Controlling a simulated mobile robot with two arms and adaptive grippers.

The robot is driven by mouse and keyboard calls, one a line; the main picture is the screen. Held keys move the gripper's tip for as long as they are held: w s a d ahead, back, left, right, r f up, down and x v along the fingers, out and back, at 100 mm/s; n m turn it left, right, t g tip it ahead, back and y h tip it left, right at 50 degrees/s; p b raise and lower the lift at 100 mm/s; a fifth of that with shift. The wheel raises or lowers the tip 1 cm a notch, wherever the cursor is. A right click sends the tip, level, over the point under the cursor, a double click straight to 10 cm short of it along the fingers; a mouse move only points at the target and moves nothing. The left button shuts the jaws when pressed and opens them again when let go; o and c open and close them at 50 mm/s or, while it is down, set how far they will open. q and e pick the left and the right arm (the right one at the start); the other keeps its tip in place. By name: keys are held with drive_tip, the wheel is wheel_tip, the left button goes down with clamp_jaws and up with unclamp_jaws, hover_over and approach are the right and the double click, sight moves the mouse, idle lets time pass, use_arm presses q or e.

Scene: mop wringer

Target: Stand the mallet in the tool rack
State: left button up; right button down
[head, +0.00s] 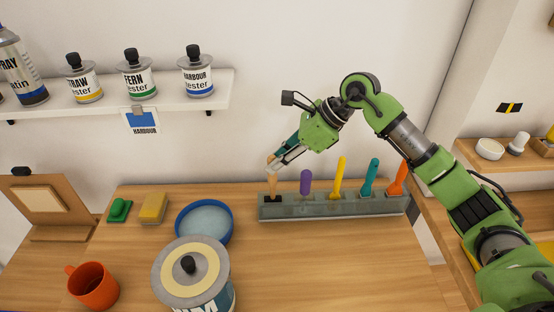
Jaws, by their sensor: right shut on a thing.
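The grey tool rack (328,210) stands on the wooden table near the wall. A purple tool (305,182), a yellow tool (340,177), a teal tool (370,177) and an orange tool (398,179) stand in it. My right gripper (279,162) is over the rack's left end, shut on the mallet (272,183). Its light wooden handle points down at the dark leftmost slot, close to upright. I cannot tell how far the tip is inside. The gripper partly hides the mallet's upper part; a teal part shows behind it. My left gripper is out of view.
A paint can (190,268) and a blue round dish (204,222) stand left of the rack. An orange mug (91,285), a yellow sponge (153,208) and a green object (119,210) are further left. The table in front of the rack is clear.

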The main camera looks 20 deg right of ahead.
drive_tip(key=shift+f+b, duration=1.5)
drive_tip(key=shift+f, duration=0.35)
drive_tip(key=c, duration=1.8)
unclamp_jaws()
drive_tip(key=shift+c, duration=0.2)
drive_tip(key=v, duration=1.2)
drive_tip(key=shift+s+d, duration=0.1)
